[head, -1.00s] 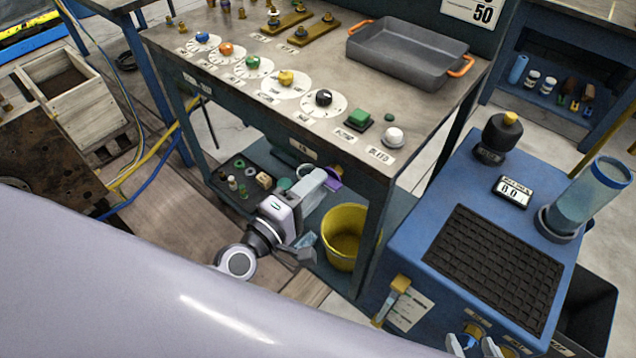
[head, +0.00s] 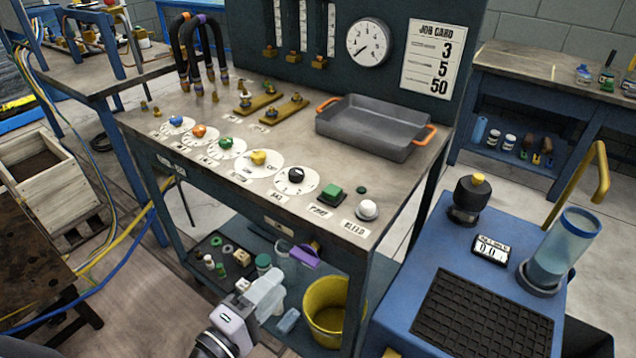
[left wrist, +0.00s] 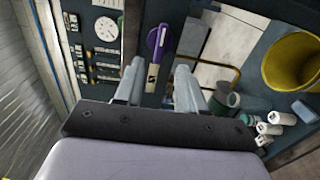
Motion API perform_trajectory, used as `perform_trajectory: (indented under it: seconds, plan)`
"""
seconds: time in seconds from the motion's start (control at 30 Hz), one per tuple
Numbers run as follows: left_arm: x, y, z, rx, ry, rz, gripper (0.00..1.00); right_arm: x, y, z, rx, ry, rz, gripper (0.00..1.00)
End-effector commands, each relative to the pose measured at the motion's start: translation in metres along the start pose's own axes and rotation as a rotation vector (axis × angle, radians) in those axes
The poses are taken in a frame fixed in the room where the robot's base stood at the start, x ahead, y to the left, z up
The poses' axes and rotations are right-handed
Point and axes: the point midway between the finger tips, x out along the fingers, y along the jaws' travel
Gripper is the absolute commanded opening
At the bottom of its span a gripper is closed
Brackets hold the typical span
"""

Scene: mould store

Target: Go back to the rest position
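My left gripper (head: 266,293) shows at the bottom of the head view, in front of the bench's lower shelf. In the left wrist view its two pale fingers (left wrist: 157,88) stand apart with nothing held between them. A purple-handled tool (left wrist: 159,42) shows beyond the gap, and it also shows in the head view (head: 305,257) beside the lower shelf. My right gripper is not in either view now.
The bench (head: 288,215) carries coloured knobs and a grey tray (head: 372,129). Below it are a yellow bucket (head: 325,312) and small jars. A blue cabinet (head: 405,305) stands at right, a wooden crate (head: 42,182) at left. Some floor shows between crate and bench.

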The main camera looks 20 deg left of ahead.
Motion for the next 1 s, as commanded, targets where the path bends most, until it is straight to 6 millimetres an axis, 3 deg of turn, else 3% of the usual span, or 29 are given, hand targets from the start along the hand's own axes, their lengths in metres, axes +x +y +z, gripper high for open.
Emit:
perform_trajectory:
  seconds: [0.23,0.47,0.7,0.83,1.0]
  plan:
    - [-0.005,0.001,0.007,0.132,-0.021,-0.029,0.39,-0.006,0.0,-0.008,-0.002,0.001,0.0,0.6]
    - [-0.028,-0.015,0.023,0.642,-0.113,-0.181,0.39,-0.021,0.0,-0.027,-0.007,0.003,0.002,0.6]
    - [-0.067,-0.049,0.017,1.174,-0.256,-0.425,0.39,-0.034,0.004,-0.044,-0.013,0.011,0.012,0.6]
    - [-0.087,-0.062,0.009,1.362,-0.329,-0.533,0.39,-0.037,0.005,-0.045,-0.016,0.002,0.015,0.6]
    - [-0.1,-0.071,0.003,1.471,-0.38,-0.603,0.39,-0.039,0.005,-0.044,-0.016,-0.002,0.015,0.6]
